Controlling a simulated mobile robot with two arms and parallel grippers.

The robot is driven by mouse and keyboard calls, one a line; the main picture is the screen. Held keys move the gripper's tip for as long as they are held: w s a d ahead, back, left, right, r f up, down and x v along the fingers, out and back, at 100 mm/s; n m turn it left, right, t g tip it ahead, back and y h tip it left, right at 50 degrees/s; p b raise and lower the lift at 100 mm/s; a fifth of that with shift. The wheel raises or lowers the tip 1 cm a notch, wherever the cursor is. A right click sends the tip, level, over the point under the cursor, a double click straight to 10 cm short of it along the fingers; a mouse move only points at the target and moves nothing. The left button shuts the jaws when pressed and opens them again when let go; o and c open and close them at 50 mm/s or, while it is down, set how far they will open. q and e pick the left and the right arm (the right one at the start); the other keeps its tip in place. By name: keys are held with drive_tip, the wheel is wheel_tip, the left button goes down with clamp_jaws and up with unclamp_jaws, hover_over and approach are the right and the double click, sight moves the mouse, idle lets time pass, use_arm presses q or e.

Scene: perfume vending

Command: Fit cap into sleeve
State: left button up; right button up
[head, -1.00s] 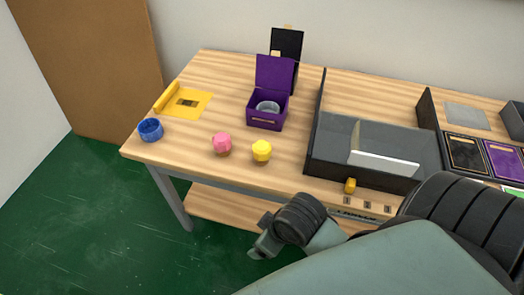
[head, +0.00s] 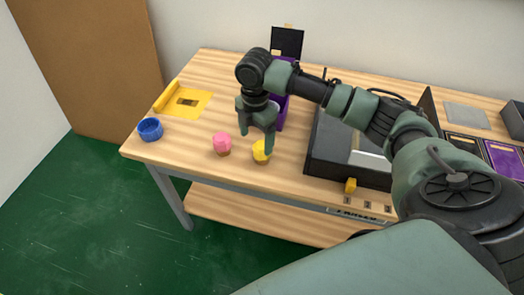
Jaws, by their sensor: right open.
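A pink faceted cap (head: 221,141) stands on the wooden table, left of my right gripper. A blue ring-shaped cup (head: 150,129) stands at the table's left edge. I cannot tell which piece is the sleeve. My left gripper is out of view.
A yellow tray (head: 190,103) lies at the back left of the table. A dark tray (head: 320,160) with a yellow knob (head: 350,185) is to the right, partly behind my arm. A black box (head: 287,41) stands at the back. The table's front left is clear.

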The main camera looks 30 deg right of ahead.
sight(262, 144)
drive_tip(key=d+r, duration=0.1)
drive_tip(key=w+d+r, duration=0.1)
drive_tip(key=d, duration=0.1)
drive_tip(key=shift+r, duration=0.2)
drive_tip(key=shift+f, duration=0.2)
drive_tip(key=f, duration=0.2)
drive_tip(key=f+p, duration=0.1)
drive_tip(key=f, duration=0.3)
drive_tip(key=shift+s+a+f+p, duration=0.2)
drive_tip(key=shift+s+a+p, duration=0.1)
drive_tip(key=shift+s+p, duration=0.1)
drive_tip(key=shift+w+f, duration=0.15)
drive_tip(key=shift+f, duration=0.25)
drive_tip(key=shift+c, duration=0.3)
drive_tip(key=shift+r, duration=0.1)
drive_tip(key=c, duration=1.6)
